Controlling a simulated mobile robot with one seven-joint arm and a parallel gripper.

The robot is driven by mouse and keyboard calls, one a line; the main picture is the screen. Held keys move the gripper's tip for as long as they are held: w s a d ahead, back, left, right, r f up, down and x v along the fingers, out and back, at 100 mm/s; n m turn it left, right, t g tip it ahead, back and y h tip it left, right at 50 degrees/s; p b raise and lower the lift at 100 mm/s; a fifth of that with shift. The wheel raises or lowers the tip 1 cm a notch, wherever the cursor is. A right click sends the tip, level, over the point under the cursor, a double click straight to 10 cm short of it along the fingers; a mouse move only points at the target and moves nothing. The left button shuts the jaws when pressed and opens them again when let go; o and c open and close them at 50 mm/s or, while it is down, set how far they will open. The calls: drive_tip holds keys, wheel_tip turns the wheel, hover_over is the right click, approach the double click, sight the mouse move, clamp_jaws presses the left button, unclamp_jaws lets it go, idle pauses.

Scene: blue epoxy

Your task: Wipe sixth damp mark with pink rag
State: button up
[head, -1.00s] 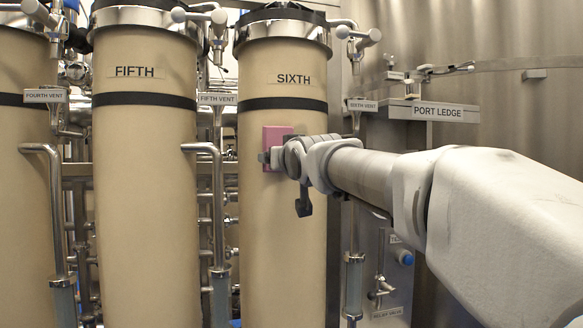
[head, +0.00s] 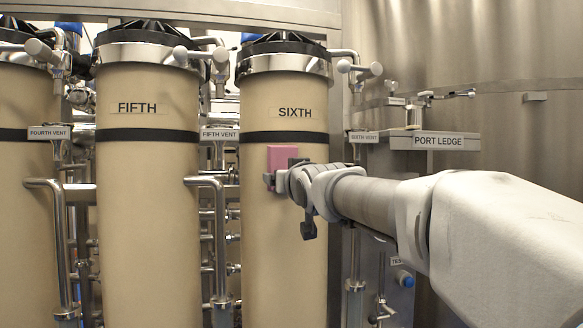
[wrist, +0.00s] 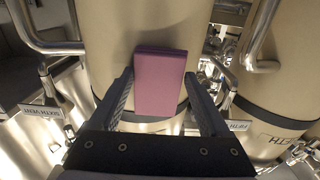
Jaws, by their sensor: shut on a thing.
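The pink rag (head: 282,157) is a flat folded block at the front of the tan column labelled SIXTH (head: 285,255), just below its black band. In the wrist view the rag (wrist: 160,82) sits between the two dark fingers of my gripper (wrist: 164,100), which is shut on it. In the head view my gripper (head: 279,181) reaches in from the right and covers the rag's lower part. The rag appears to be against or very close to the column; I cannot tell if it touches. No damp mark shows on the visible column surface.
The FIFTH column (head: 148,230) stands to the left, with a bent steel pipe (head: 215,235) between the columns. The sixth vent label (head: 363,137) and the PORT LEDGE (head: 438,141) are to the right, close above my arm.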

drive_tip(key=shift+w+d+p, duration=0.2)
drive_tip(key=shift+d+p, duration=0.6)
drive_tip(key=shift+p, duration=1.8)
drive_tip(key=shift+w+d+f+p, duration=0.1)
drive_tip(key=shift+d+p, duration=0.35)
drive_tip(key=shift+p, duration=0.3)
drive_tip(key=shift+w+d+f+p, duration=0.1)
drive_tip(key=shift+d+p, duration=0.3)
drive_tip(key=shift+p, duration=0.35)
drive_tip(key=shift+d+r, duration=0.1)
drive_tip(key=a+b, duration=0.1)
drive_tip(key=b, duration=0.3)
drive_tip(key=a+b, duration=0.1)
drive_tip(key=b, duration=0.1)
drive_tip(key=shift+s+a+f+b, duration=0.2)
drive_tip(key=shift+s+a+b, duration=0.05)
drive_tip(key=shift+a+b, duration=0.05)
